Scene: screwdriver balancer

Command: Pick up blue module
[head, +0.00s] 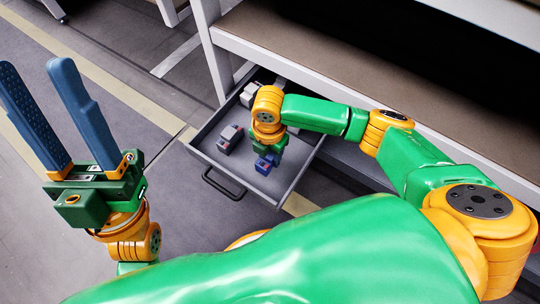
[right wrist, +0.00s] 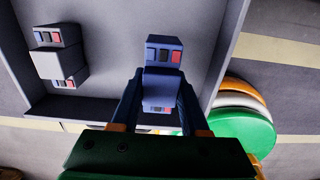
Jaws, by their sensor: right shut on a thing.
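The blue module (head: 265,163) is in the open drawer (head: 213,163), towards its front right. In the right wrist view the blue module (right wrist: 162,88) sits between the two blue fingers of my right gripper (right wrist: 160,98), with dark, blue and red patches on its ends. My right gripper (head: 269,148) reaches down into the drawer and is shut on the blue module; its fingers are mostly hidden in the head view. My left gripper (head: 36,66) is open and empty at the far left, its fingers spread wide, away from the drawer.
A grey module (head: 230,138) lies left of the blue one; it also shows in the right wrist view (right wrist: 58,62). Other modules (head: 250,94) lie farther back, partly hidden by my right arm. The bench top (head: 330,62) overhangs the drawer's rear. Floor left of the drawer is clear.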

